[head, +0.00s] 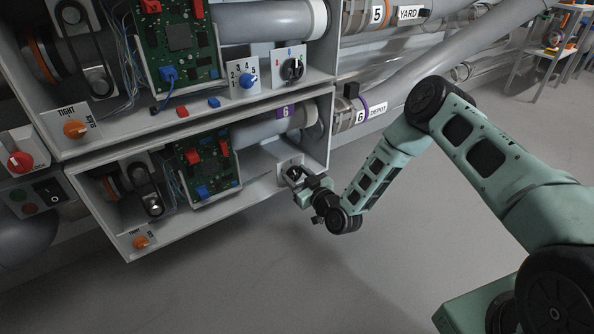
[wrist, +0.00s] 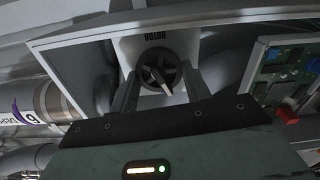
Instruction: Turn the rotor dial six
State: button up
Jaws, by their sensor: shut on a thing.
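The rotor dial of unit six (wrist: 158,72) is a round dark knob with a pale pointer bar on a light plate. The plate's label shows upside down above it in the wrist view. In the head view the plate (head: 284,165) sits at the right end of the lower cabinet, with the knob mostly hidden by my gripper. My gripper (head: 297,178) is at the dial. In the wrist view my gripper (wrist: 160,80) has one finger on each side of the knob and is shut on it. The exact finger contact is hard to see.
The lower cabinet (head: 230,205) holds a green circuit board (head: 208,165), a grey tube with a purple 6 band (head: 286,112) and an orange knob (head: 141,242). The upper cabinet has a blue numbered dial (head: 248,81) and a black dial (head: 292,69). The floor below is clear.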

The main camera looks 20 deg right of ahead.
jog(key=shift+d+m+p, duration=0.1)
jog(key=shift+m+p, duration=0.85)
jog(key=shift+m, duration=0.95)
jog(key=o, duration=1)
jog(key=shift+c, duration=0.2)
jog(key=shift+s, duration=0.1)
jog(key=shift+s+d+r+p, duration=0.1)
jog(key=shift+s+d+p, duration=0.05)
jog(key=shift+s+p, duration=0.2)
jog(key=p+v, duration=0.7)
jog(key=v, duration=0.9)
jog(key=shift+s, duration=0.25)
